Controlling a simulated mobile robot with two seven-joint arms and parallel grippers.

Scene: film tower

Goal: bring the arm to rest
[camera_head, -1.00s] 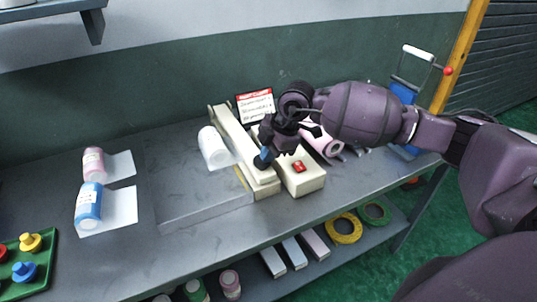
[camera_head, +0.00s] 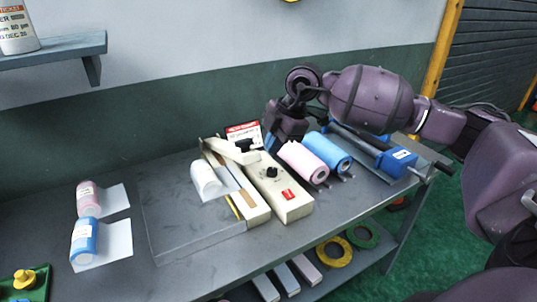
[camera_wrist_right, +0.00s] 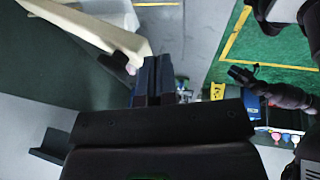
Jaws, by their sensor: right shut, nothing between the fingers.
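My right gripper (camera_head: 270,143) hangs above the back of the bench, behind the cream sealer (camera_head: 285,197). Its fingers point down and are partly hidden in the head view. In the right wrist view its two dark fingers (camera_wrist_right: 158,80) are together with nothing between them. The sealer's cream lever (camera_head: 228,152) with a black knob is raised. It also shows in the wrist view (camera_wrist_right: 95,28), left of the fingers and apart from them. My left gripper is in neither view.
A wall shelf (camera_head: 55,50) is upper left.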

